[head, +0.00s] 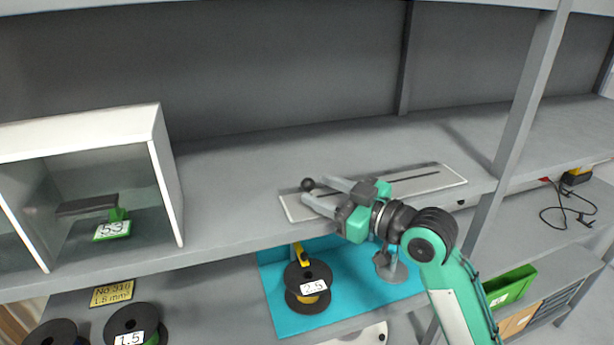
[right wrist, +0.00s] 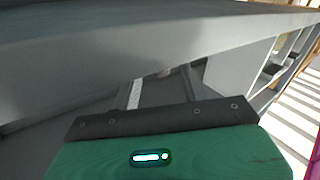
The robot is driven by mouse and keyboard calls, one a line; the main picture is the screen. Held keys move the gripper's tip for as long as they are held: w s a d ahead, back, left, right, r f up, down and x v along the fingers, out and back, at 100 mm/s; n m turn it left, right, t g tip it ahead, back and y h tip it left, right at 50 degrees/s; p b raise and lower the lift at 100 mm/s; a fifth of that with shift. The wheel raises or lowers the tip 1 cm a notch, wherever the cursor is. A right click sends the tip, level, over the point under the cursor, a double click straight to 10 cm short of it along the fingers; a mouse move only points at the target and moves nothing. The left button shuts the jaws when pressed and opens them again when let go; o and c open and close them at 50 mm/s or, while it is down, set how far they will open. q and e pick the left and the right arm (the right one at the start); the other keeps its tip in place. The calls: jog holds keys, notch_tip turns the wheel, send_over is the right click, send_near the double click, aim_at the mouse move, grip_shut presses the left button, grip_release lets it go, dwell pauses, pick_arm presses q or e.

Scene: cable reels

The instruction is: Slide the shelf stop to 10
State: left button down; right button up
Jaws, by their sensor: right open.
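The shelf stop shows as a small black knob (head: 307,184) near the left end of a pale slotted plate (head: 440,179) on the shelf. A dark slot runs along the plate to the right. No scale numbers can be read on it. My right gripper (head: 316,190) is open, its two grey fingers pointing left at the knob. The knob is at or just beyond the fingertips; I cannot tell whether they touch it. In the right wrist view the gripper's fingers (right wrist: 160,92) reach out over a grey surface, and the knob is not clear there. My left gripper is not in view.
A white glass-fronted case (head: 85,135) with a green-tagged item stands on the shelf at left. Below, a black reel (head: 308,286) marked 2.5 sits on a blue mat (head: 345,300). A grey upright post (head: 525,95) stands right of the plate. The shelf behind is clear.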

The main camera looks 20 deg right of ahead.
aim_at(309, 186)
jog(key=shift+p+x, duration=0.65)
jog(key=shift+x, duration=1.35)
jog(key=shift+d, duration=0.15)
grip_shut()
